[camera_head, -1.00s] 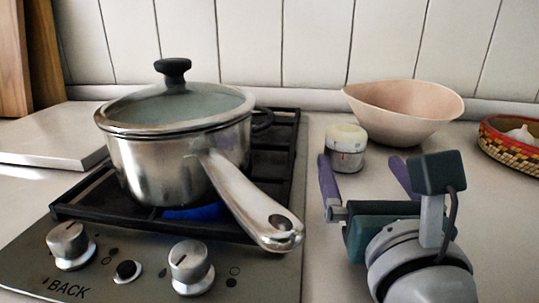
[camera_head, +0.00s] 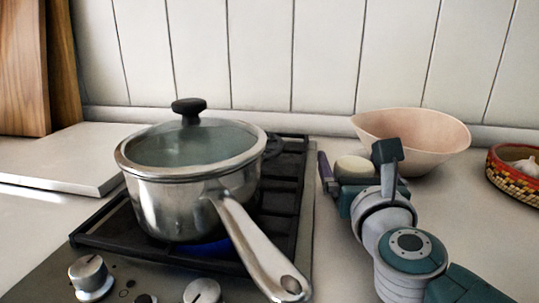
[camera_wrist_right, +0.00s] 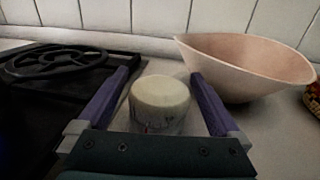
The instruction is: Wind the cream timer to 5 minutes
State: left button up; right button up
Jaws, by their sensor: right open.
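The cream timer (camera_head: 354,167) stands upright on the counter, right of the hob and in front of the pink bowl. In the head view only its top shows; my right gripper hides the lower part. In the right wrist view the timer (camera_wrist_right: 160,103) sits between the two purple fingers, with its pale cap on top and small dark and red marks on its lower side. My right gripper (camera_wrist_right: 160,85) is open, one finger on each side of the timer, with a gap visible on both sides. My left gripper is not in view.
A steel saucepan (camera_head: 190,185) with a glass lid stands on the hob (camera_head: 290,215), its handle pointing toward the front right. A pink bowl (camera_head: 415,140) is close behind the timer. A woven basket (camera_head: 515,175) with garlic stands at the far right. A white board (camera_head: 60,160) lies at the left.

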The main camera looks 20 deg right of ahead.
jog(key=shift+w+d, duration=0.3)
jog(key=shift+w, duration=0.3)
jog(key=c, duration=1.3)
jog(key=shift+f, duration=0.1)
jog(key=shift+s+d+m+g+h+b, duration=0.1)
jog(key=shift+m+g+h+b, duration=0.3)
jog(key=shift+m+h, duration=0.3)
jog(key=o, duration=1.3)
